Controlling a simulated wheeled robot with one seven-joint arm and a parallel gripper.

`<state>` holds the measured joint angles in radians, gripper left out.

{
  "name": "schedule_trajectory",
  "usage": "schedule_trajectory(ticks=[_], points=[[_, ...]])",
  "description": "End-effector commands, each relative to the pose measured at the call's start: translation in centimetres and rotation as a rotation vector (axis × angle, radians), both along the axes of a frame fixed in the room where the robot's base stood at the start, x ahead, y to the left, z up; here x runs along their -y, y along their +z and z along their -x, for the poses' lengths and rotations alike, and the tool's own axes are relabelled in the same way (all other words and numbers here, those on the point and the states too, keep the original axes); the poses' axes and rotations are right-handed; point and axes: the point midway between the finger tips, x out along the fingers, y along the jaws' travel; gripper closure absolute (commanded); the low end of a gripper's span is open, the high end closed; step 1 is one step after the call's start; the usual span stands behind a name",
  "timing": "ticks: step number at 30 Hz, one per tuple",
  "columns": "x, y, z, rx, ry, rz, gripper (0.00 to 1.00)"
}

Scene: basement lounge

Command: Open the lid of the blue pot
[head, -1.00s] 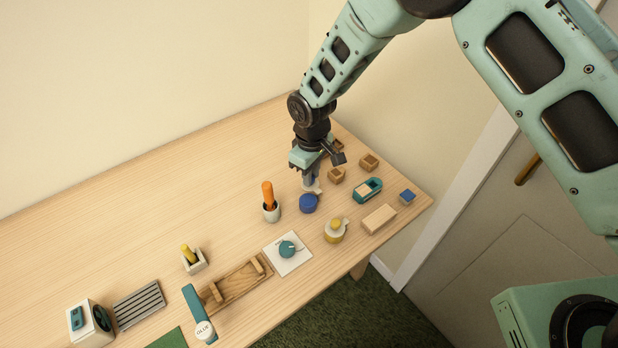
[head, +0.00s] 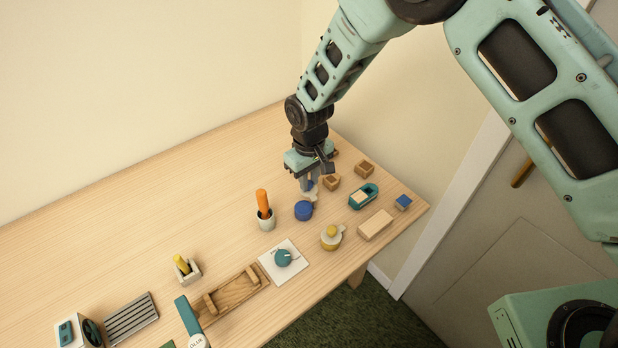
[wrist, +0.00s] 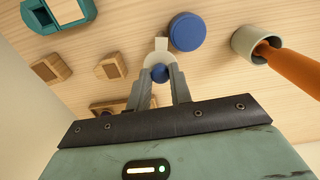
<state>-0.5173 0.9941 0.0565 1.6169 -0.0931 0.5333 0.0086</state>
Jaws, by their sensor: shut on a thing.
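The blue pot (head: 303,211) is a short round blue body on the table. It also shows in the wrist view (wrist: 187,31), where its round blue top is uncovered. My gripper (head: 309,186) is just behind it. In the wrist view my gripper's fingers (wrist: 160,80) are shut on a small blue knob (wrist: 160,73). Whether this piece touches the pot or table I cannot tell.
An orange-handled tool stands in a cup (head: 265,218) left of the pot. A yellow pot (head: 331,240), a pale block (head: 375,224), a teal box (head: 363,197) and small wooden boxes (head: 364,169) lie to the right. The table's back left is clear.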

Motion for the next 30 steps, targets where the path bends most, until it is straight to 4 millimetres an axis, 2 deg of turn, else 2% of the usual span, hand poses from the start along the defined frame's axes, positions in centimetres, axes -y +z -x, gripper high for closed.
schedule_trajectory(ticks=[2, 3, 4, 5, 13, 17, 20, 30], points=[[0.0, 0.1, -0.1, 0.002, 0.000, -0.001, 1.00], [0.0, 0.1, -0.1, 0.002, 0.000, -0.001, 0.68], [0.0, 0.1, -0.1, 0.002, 0.001, -0.001, 0.60], [0.0, 0.1, -0.1, 0.002, 0.001, -0.001, 0.57], [0.0, 0.1, 0.0, 0.001, 0.001, -0.001, 0.57], [0.0, 0.9, -0.1, 0.002, 0.001, -0.001, 0.57], [-0.1, 2.4, -0.1, 0.004, 0.001, -0.003, 0.57], [0.0, 10.3, -0.2, 0.006, 0.000, -0.004, 0.57]])
